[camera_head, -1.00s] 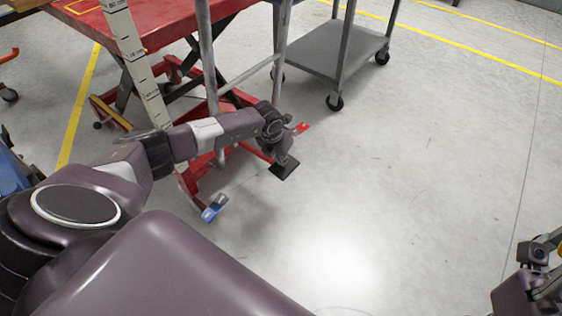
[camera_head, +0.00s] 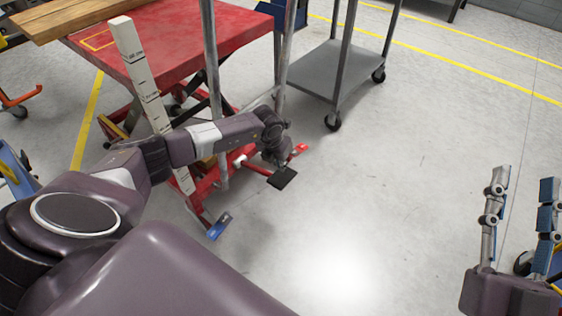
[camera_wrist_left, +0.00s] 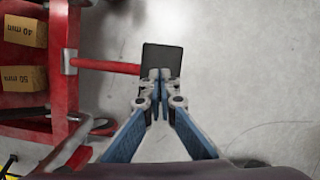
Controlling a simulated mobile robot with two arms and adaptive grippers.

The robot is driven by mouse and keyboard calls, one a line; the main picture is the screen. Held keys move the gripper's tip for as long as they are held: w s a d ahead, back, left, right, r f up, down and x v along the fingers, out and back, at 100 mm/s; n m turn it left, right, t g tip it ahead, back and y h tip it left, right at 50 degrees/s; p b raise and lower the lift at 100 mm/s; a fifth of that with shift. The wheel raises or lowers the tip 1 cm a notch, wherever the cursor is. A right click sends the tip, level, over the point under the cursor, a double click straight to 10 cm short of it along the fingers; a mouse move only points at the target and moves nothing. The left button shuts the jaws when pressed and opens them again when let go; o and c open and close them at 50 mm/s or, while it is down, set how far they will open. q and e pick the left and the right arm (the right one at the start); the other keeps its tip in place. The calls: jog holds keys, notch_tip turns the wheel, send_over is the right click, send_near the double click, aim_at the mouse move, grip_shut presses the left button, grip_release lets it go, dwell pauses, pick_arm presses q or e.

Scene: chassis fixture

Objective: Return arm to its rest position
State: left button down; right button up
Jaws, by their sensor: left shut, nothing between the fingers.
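My left arm (camera_head: 190,145) reaches out from the left in the head view, low over the floor beside the red lift table (camera_head: 175,50). Its gripper is mostly hidden behind the wrist there. In the left wrist view the left gripper (camera_wrist_left: 160,76) has its fingers together, with nothing between them. Beyond its tips is a black pad (camera_wrist_left: 162,55) at the end of a red bar; I cannot tell whether they touch. My right gripper (camera_head: 524,182) stands at the lower right of the head view, fingers upward, apart and empty.
A grey cart (camera_head: 325,70) stands at the back, with metal posts (camera_head: 213,95) near my left arm. A white measuring post (camera_head: 145,75) stands before the red table. Boxes (camera_wrist_left: 24,31) sit on a red rack in the left wrist view. Bare floor (camera_head: 400,190) lies between my arms.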

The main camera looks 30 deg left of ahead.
pick_arm(q)
jog(key=shift+r, duration=0.1)
pick_arm(e)
jog(key=shift+w+f+g, duration=0.2)
jog(key=shift+f+g, duration=0.1)
jog(key=shift+f, duration=0.1)
pick_arm(q)
jog(key=shift+d, duration=0.1)
